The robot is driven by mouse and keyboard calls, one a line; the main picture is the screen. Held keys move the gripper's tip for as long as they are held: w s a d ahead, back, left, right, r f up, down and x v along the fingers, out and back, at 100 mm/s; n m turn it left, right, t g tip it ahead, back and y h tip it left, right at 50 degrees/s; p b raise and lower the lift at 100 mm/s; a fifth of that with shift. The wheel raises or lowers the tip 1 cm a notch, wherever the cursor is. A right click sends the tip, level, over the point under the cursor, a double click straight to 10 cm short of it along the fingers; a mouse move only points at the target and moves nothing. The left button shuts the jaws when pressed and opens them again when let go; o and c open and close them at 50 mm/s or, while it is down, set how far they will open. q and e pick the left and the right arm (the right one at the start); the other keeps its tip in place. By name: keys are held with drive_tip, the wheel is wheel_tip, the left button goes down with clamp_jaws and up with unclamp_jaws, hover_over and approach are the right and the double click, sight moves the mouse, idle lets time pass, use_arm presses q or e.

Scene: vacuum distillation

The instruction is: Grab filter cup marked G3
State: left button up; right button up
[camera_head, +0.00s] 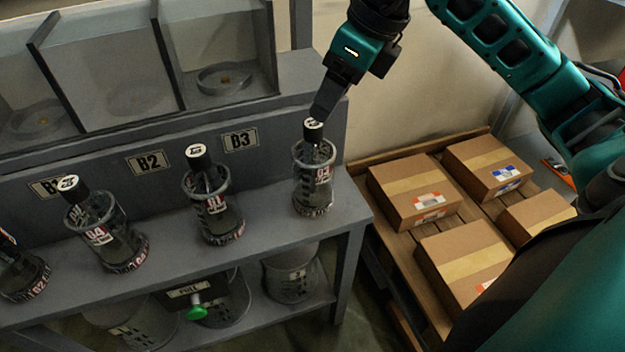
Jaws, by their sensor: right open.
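The filter cup marked G3 (313,180) stands upright at the right end of the grey shelf. It is a clear ribbed cup with a black stem and a black cap on top; its small red-and-white label is hard to read but appears to say G3. My right gripper (321,108) comes down from above with its fingers at the cap. The fingers overlap the cap's top edge in the picture, and I cannot tell whether they touch it. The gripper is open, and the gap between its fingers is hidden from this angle. My left gripper is not in view.
Similar cups stand to the left: one labelled G1 (213,205), one that seems G4 (106,235), and one at the left edge (20,275). Containers and a green knob (196,312) are below. Cardboard boxes (414,190) lie on a pallet at right.

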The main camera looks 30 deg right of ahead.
sight(314, 123)
drive_tip(key=b+x, duration=0.1)
drive_tip(key=x, duration=0.6)
drive_tip(key=shift+w+a+f, duration=0.2)
drive_tip(key=shift+f, duration=0.1)
drive_tip(key=shift+c, duration=0.2)
clamp_jaws()
drive_tip(key=shift+r, duration=0.1)
